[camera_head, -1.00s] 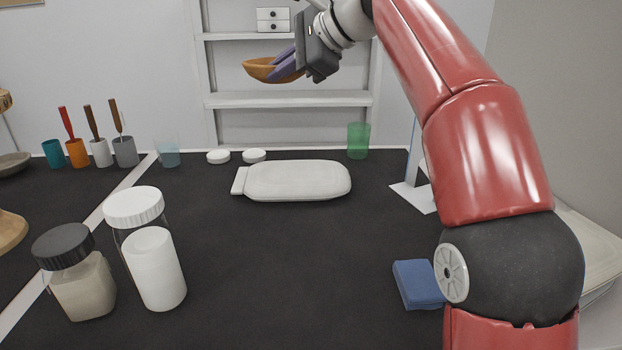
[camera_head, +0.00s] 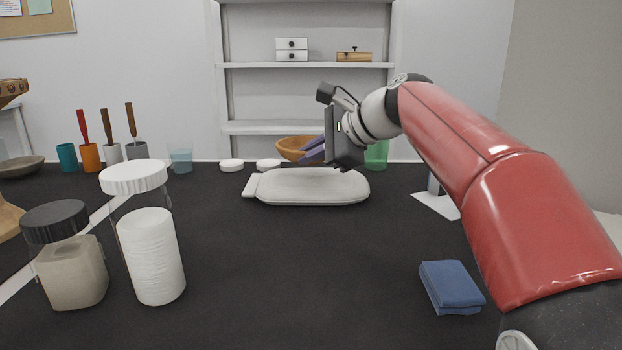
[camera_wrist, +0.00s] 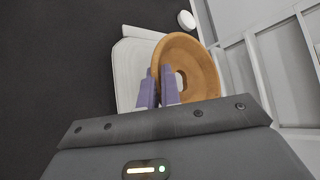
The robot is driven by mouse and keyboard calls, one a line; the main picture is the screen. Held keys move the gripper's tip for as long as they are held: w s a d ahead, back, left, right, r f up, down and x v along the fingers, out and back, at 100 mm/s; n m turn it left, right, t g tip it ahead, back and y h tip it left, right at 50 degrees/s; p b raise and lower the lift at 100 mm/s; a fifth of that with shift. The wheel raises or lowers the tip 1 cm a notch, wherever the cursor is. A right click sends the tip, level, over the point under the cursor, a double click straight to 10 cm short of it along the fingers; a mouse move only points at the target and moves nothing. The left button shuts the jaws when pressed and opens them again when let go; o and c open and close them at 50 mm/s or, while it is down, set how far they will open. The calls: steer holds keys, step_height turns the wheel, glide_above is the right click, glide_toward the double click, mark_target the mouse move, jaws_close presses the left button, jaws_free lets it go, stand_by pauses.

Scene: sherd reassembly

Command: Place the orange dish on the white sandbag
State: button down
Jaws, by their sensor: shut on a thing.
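The orange dish (camera_head: 293,149) is a shallow round bowl, held in the air by my gripper (camera_head: 313,148). In the wrist view the dish (camera_wrist: 202,62) is pinched at its near rim between the two purple fingers of my gripper (camera_wrist: 162,80). The white sandbag (camera_head: 312,187) lies flat on the dark table. In the head view the dish appears just above the back edge of the sandbag, apart from it. In the wrist view the sandbag (camera_wrist: 128,62) lies below the dish, which covers part of it.
Two white lids (camera_head: 268,164) and a green cup (camera_head: 376,154) stand behind the sandbag. Large jars (camera_head: 151,255) stand at the front left, and a folded blue cloth (camera_head: 451,286) lies at the right. The table's middle front is clear.

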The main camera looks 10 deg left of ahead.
mark_target(311, 188)
steer(key=shift+f+b, duration=0.45)
steer(key=shift+f, duration=1.3)
steer(key=shift+f, duration=0.1)
steer(key=c, duration=1.9)
jaws_free()
steer(key=shift+d+r, duration=0.2)
steer(key=shift+r, duration=0.05)
steer(key=p+v, duration=0.1)
steer(key=v, duration=1)
steer(key=shift+d+p, duration=0.2)
steer(key=shift+p, duration=0.2)
steer(key=shift+s+r, duration=0.1)
